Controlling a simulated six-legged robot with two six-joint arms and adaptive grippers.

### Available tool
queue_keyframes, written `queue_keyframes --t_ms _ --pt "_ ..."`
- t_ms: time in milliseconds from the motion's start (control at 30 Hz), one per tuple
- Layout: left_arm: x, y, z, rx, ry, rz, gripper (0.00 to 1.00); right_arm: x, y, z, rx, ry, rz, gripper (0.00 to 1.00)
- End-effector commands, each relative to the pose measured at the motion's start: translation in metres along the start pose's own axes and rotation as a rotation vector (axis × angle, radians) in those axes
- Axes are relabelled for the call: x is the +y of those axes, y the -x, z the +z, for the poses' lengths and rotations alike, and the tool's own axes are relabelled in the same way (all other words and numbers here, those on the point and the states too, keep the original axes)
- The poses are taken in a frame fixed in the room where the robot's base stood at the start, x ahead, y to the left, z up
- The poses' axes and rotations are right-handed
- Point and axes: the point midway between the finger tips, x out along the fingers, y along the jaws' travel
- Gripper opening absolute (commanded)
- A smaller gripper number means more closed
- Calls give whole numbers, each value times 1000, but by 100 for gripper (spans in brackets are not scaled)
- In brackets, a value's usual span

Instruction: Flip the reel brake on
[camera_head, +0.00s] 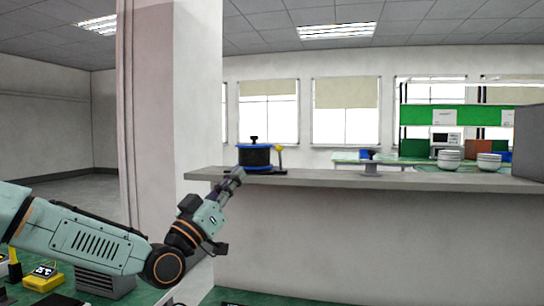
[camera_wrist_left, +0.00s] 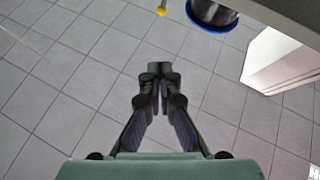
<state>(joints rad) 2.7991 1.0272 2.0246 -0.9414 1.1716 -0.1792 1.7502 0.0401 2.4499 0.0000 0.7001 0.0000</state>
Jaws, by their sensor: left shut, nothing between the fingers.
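The reel (camera_head: 255,156) is a black drum with blue rims on a grey shelf ledge. The brake lever (camera_head: 279,150) stands upright at its right side and has a yellow knob. My left gripper (camera_head: 237,174) is shut and empty, in front of the reel's lower left at about ledge height. In the left wrist view my shut fingers (camera_wrist_left: 158,72) point toward the top, apart from everything. The yellow knob (camera_wrist_left: 162,11) shows at the top edge there, with the reel (camera_wrist_left: 212,14) to its right, partly cut off. My right gripper is not in view.
The grey ledge (camera_head: 430,183) runs right from a pillar (camera_head: 170,100). A small grey stand (camera_head: 371,164) sits on it, right of the reel. White bowls (camera_head: 449,160) show farther right. A yellow meter (camera_head: 43,277) lies on the green bench at lower left.

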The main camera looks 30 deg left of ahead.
Motion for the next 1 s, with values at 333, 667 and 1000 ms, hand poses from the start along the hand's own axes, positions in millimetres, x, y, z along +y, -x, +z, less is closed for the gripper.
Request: queue_keyframes --t_ms 333,667,1000 --pt "0 -6 1 -4 -4 -1 0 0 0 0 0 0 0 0" --pt "0 -40 2 -4 -7 2 0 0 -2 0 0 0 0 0" --pt "1 -91 2 -1 -6 2 0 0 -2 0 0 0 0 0"
